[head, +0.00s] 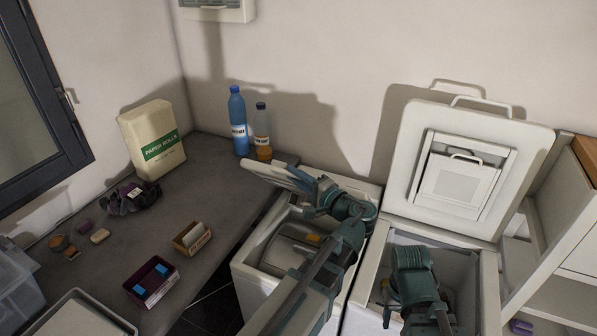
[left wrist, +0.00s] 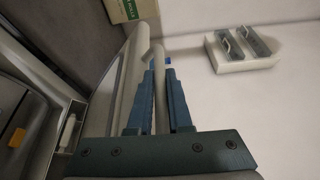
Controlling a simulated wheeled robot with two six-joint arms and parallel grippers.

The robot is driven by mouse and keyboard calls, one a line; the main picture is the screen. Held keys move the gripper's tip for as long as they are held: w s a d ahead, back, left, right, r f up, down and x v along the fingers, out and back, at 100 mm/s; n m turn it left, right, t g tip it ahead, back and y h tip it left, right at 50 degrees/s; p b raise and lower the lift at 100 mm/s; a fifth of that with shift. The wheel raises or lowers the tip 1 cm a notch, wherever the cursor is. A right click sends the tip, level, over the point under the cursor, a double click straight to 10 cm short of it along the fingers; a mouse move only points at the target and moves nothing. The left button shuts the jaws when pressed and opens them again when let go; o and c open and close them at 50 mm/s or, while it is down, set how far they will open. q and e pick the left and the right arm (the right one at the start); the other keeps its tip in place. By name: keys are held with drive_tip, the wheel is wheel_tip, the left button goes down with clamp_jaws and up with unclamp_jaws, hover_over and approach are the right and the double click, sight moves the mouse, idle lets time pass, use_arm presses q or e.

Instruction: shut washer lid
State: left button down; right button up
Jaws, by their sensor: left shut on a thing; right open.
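Two white toploaders stand side by side. The left machine (head: 243,272) is open on a metal drum, and its lid (head: 280,176) is raised at a slant. My left gripper (head: 308,190) is at the lid's near side. In the left wrist view, that gripper (left wrist: 164,95) is shut on a pale bar, the lid's handle (left wrist: 157,85), beside the lid panel (left wrist: 120,85). The right machine (head: 362,290) has its lid (head: 412,150) standing upright against the wall, handle on top. My right gripper (head: 410,285) is over the right machine's opening, open; its fingertips are hard to make out.
A dark counter (head: 215,190) on the left holds a paper rolls pack (head: 152,140), a blue bottle (head: 239,122), an amber bottle (head: 262,135), a small crate (head: 192,238) and a dark box (head: 152,282). A shelf unit (head: 560,235) stands close on the right.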

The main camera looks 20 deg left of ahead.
use_arm(q)
drive_tip(key=shift+s+f+b, duration=0.4)
drive_tip(key=shift+s+f, duration=0.25)
drive_tip(key=c, duration=1.1)
unclamp_jaws()
drive_tip(key=shift+d, duration=0.1)
